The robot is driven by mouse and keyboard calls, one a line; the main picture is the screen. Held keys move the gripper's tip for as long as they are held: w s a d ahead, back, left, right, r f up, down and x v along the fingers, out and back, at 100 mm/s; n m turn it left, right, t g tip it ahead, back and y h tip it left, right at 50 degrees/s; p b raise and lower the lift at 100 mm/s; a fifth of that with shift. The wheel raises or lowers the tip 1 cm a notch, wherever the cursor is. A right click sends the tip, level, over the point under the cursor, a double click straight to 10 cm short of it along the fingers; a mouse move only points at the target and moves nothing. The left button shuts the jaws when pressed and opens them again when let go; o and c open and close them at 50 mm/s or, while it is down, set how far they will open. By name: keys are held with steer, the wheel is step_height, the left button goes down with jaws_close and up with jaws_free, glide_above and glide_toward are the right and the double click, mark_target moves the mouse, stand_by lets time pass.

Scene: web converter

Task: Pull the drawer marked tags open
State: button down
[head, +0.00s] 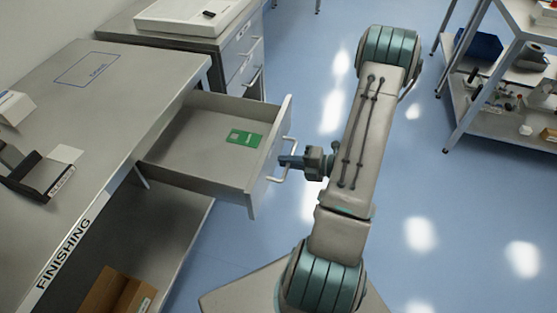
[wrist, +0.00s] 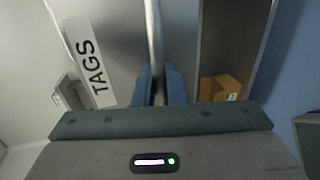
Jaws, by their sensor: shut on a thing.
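The drawer (head: 200,180) stands pulled well out from under the finishing bench in the head view. A flat green item (head: 244,138) lies inside it, and the rest of its visible floor is bare. The label TAGS (wrist: 90,62) shows on the drawer front in the wrist view. The drawer's pale bar handle (head: 286,160) also shows in the wrist view (wrist: 154,40), running between the blue fingers. My gripper (head: 288,162) is shut on the handle, with its fingers (wrist: 160,85) on either side of the bar.
The bench (head: 110,110) marked FINISHING is at the left, with a cardboard box (head: 118,292) on its lower shelf. A second cabinet (head: 240,60) with handles stands behind the drawer. A shelf rack (head: 500,110) stands at the right. Blue floor between is clear.

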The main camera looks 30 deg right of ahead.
steer(key=shift+w+d+r, duration=0.1)
steer(key=shift+d+r, duration=0.05)
steer(key=shift+d, duration=0.05)
steer(key=c, duration=1.6)
jaws_free()
steer(key=v, duration=1.3)
steer(key=shift+s+d, duration=0.3)
